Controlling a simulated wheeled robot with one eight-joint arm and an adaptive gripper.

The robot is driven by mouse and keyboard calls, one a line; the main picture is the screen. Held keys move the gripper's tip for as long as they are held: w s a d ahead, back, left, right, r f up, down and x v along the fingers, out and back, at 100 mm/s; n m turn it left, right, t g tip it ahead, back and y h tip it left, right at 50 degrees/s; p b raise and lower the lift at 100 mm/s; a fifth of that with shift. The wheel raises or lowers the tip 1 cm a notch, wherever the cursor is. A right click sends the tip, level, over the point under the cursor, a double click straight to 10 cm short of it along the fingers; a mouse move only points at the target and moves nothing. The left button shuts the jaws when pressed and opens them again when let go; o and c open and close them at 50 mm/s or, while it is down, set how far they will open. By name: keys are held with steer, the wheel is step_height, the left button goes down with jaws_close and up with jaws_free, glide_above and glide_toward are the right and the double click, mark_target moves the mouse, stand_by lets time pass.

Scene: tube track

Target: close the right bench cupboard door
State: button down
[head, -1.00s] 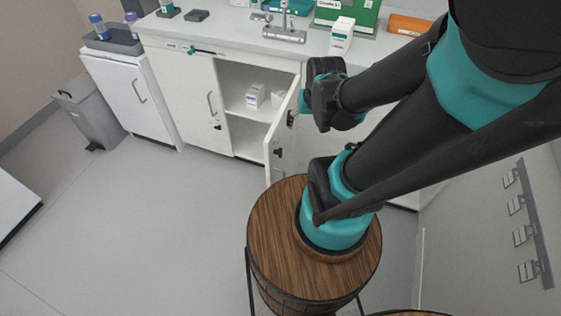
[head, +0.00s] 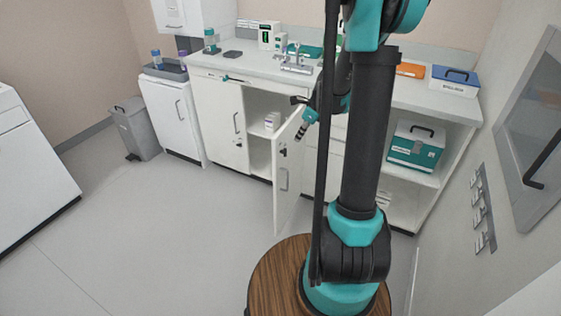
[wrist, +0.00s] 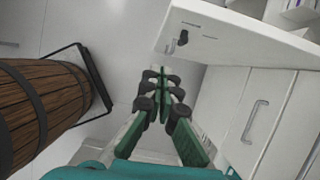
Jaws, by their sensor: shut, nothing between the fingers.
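The right bench cupboard door (head: 289,170) stands open in the head view, swung out from the white bench. It has a pull handle and dark lock fittings. My gripper (head: 300,132) is beside its upper part; I cannot tell whether they touch. In the wrist view my gripper (wrist: 160,80) is shut and empty, its green fingers together. A white panel with a dark hook-like fitting, apparently the door (wrist: 235,32), crosses the top right beyond the fingers. My arm hides part of the bench right of the door.
Small white boxes (head: 272,121) stand on the shelf inside the open cupboard. The left cupboard door (head: 218,120) is shut. A teal case (head: 416,147) sits on an open shelf at right. A grey bin (head: 135,128) stands at left. The floor (head: 170,230) in front is clear.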

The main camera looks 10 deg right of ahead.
mark_target(281, 150)
steer(key=x, duration=0.3)
steer(key=a+x, duration=0.1)
steer(key=x, duration=0.3)
steer(key=w+a+r+x, duration=0.1)
steer(key=x, duration=0.3)
steer(key=shift+w+f, duration=0.1)
steer(key=shift+w+a, duration=0.4)
steer(key=shift+a, duration=0.15)
